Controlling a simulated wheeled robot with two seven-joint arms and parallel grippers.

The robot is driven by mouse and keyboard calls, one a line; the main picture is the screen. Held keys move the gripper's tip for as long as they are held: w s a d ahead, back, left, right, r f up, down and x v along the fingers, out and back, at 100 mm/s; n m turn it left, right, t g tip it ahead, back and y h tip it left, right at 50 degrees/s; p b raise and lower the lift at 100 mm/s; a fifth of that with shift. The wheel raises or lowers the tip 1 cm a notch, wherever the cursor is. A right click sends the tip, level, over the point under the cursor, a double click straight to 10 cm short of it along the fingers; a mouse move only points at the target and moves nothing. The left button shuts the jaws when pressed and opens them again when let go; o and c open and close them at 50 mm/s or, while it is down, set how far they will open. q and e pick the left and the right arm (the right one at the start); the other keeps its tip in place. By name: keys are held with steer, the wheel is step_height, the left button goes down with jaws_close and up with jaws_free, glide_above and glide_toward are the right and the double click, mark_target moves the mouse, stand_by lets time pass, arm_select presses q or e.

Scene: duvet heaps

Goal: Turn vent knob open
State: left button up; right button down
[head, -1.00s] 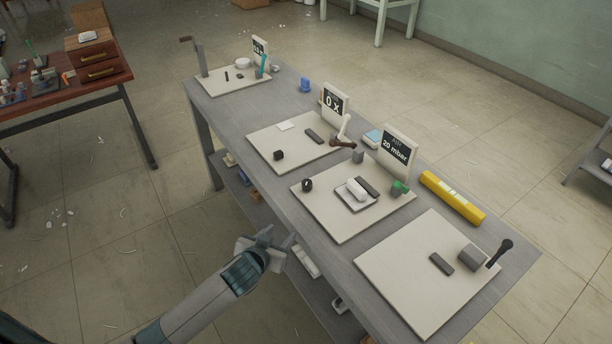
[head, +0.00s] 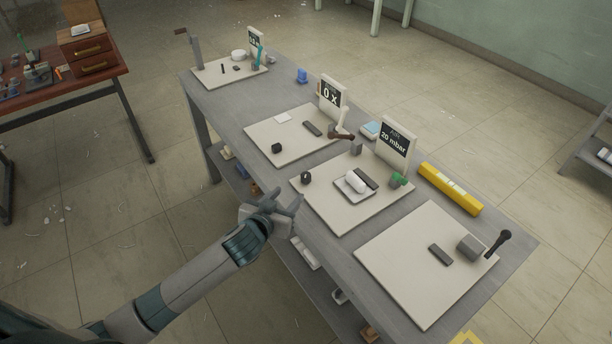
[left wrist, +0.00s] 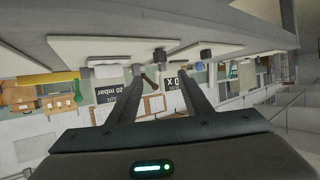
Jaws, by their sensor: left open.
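A small black ring-like knob (head: 306,178) stands at the near left corner of the pale board (head: 340,222) with the "AIR 20 mbar" display (head: 394,144). A green knob-like part (head: 398,180) stands below that display. I cannot tell which is the vent knob. My left gripper (head: 286,200) is open and empty, at the table's near edge, just short of the black knob and apart from it. In the left wrist view the scene is upside down; the black knob (left wrist: 159,55) shows beyond and between the open fingers (left wrist: 160,80), and the green part (left wrist: 78,92) lies left.
A white roll (head: 356,183) and a dark block lie on a small tray mid-board. The "0 X" board (head: 262,143) with a black cube (head: 277,148) is to the left; a board with a dark lever (head: 498,243) is to the right. A yellow bar (head: 450,188) lies behind.

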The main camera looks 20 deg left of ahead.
mark_target(304, 178)
arm_select(q)
steer(key=p+x, duration=0.2)
steer(key=x, duration=1.1)
steer(key=shift+w+f, duration=0.1)
steer(key=shift+w, duration=0.3)
steer(key=shift+x, duration=1.1)
steer(key=c, duration=1.1)
